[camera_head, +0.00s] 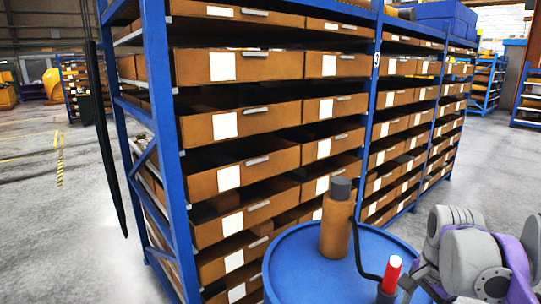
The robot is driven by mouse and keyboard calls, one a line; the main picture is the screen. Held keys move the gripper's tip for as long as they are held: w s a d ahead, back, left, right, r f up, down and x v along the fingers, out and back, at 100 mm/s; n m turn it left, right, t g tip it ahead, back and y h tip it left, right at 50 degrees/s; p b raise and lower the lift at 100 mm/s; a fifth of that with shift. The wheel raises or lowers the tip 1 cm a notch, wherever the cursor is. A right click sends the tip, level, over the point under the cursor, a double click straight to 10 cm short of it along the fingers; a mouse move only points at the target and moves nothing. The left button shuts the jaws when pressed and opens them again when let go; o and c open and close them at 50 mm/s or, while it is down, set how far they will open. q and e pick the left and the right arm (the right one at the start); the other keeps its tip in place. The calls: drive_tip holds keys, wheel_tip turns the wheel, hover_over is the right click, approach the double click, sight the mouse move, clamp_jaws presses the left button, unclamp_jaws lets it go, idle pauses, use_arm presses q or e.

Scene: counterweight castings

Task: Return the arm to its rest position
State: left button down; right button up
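My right arm, grey and purple, comes in at the lower right. My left gripper is not in view.
A brown bottle-shaped thing with a grey cap (336,225) stands on the blue top, a dark cable beside it. A blue rack (162,130) with several brown bins (240,122) stands close behind. A thin dark upright strip (105,140) is at left. Grey floor is open at left.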

drive_tip(key=s+a+f+n+t, duration=0.2)
drive_tip(key=s+a+f+n, duration=0.4)
drive_tip(key=f, duration=0.3)
drive_tip(key=s+a+f+n+t, duration=0.2)
drive_tip(key=s+a+f+n, duration=0.4)
drive_tip(key=f+n, duration=0.2)
wheel_tip(320, 180, down, 3)
drive_tip(key=shift+s+a+r+n+t, duration=0.2)
drive_tip(key=shift+s+a+n+t, duration=0.1)
drive_tip(key=shift+s+a+n, duration=0.1)
